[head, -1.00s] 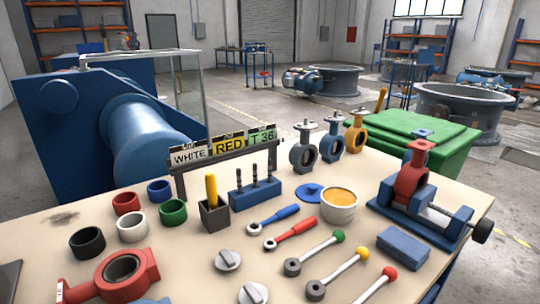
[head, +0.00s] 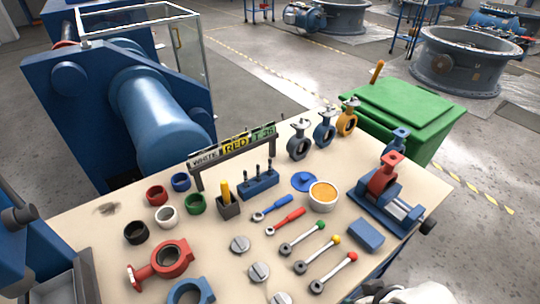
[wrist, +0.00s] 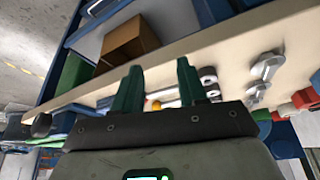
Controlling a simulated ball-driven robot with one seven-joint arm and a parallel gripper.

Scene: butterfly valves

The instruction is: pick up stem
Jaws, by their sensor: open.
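Several thin dark stems (head: 259,169) stand upright in a blue block (head: 262,186) near the middle of the bench, in front of the sign rack. They look alike from here. My gripper (wrist: 157,82) shows in the wrist view with its two dark green fingers apart and nothing held between them. Behind the fingers lie the bench edge and some levers, apart from the gripper as far as I can tell. I cannot make out the stems in the wrist view.
The workbench (head: 105,232) also holds coloured rings, a cup with a yellow tool (head: 229,205), wrenches, levers (head: 334,272), grey discs and an orange-filled bowl (head: 323,195). A red valve in a blue vise (head: 384,190) stands right. A green bin (head: 400,110) is behind.

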